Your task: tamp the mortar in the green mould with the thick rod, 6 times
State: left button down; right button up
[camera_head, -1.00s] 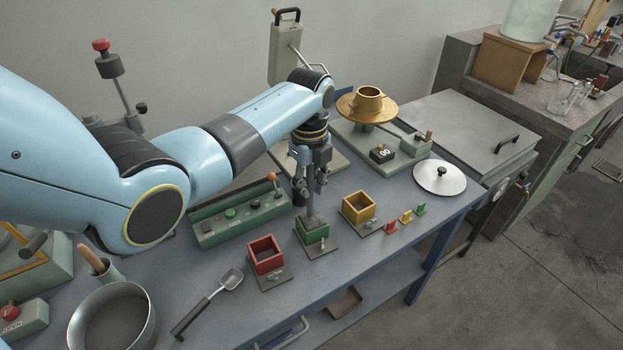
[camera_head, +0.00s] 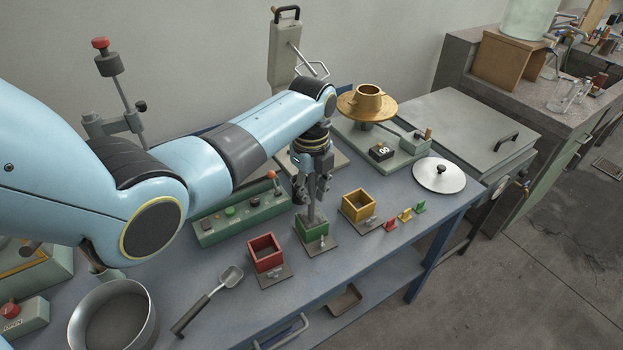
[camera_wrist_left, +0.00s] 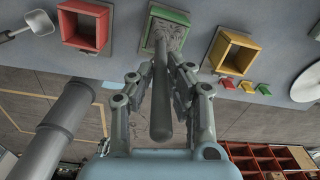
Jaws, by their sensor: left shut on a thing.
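My left gripper (camera_head: 312,192) is shut on the thick grey rod (camera_head: 313,214) and holds it nearly upright over the green mould (camera_head: 315,232). The rod's lower end reaches into the mould's opening; its exact depth is hidden. In the left wrist view the rod (camera_wrist_left: 161,98) runs between the fingers (camera_wrist_left: 165,75) toward the green mould (camera_wrist_left: 150,40). Grey, rough mortar (camera_wrist_left: 174,36) shows inside it around the rod's end. My right gripper is in neither view.
A red mould (camera_head: 266,251) stands to the left and a yellow mould (camera_head: 358,206) to the right, both close by. A scoop (camera_head: 229,278) and a large bowl (camera_head: 113,318) lie further left. Small coloured pieces (camera_head: 405,215) sit right of the yellow mould. A control box (camera_head: 238,214) stands behind.

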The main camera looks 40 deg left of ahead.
aim_at(313, 177)
pick_arm(q)
jog(key=shift+w+a, duration=0.1)
jog(key=shift+w, duration=0.15)
jog(key=shift+w+a+r, duration=0.15)
jog(key=shift+r, duration=1.3)
jog(key=shift+w, duration=0.1)
jog(key=shift+a, duration=0.1)
